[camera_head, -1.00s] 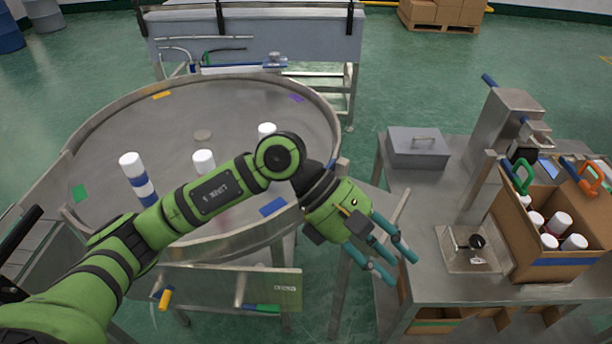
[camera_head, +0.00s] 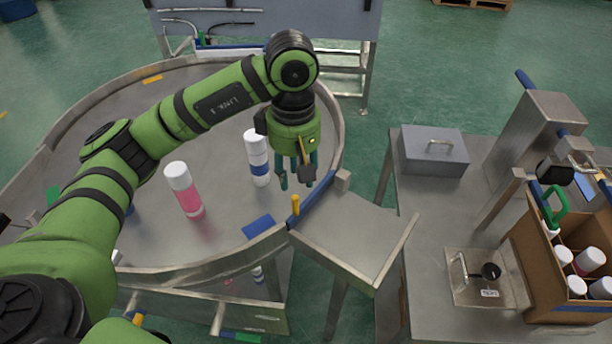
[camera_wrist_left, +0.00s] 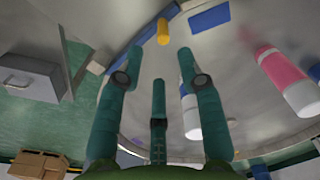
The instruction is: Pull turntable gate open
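The turntable gate (camera_head: 318,201) is a blue-edged section of the rim on the right side of the round steel turntable (camera_head: 225,215). A small yellow handle (camera_head: 296,205) stands upright at its near end. In the left wrist view, the gate (camera_wrist_left: 138,52) and yellow handle (camera_wrist_left: 163,31) appear beyond the fingertips. My left gripper (camera_head: 298,178) points down just inside the rim, behind the handle and apart from it. Its three teal fingers are spread and empty in the left wrist view (camera_wrist_left: 150,72). My right gripper is out of view.
A pink can (camera_head: 186,190) and a white-and-blue can (camera_head: 257,158) stand on the turntable, the latter close to my left gripper. A steel chute (camera_head: 355,240) leads from the gate towards the worktable (camera_head: 425,225). A grey box (camera_head: 433,152) and carton (camera_head: 547,262) sit there.

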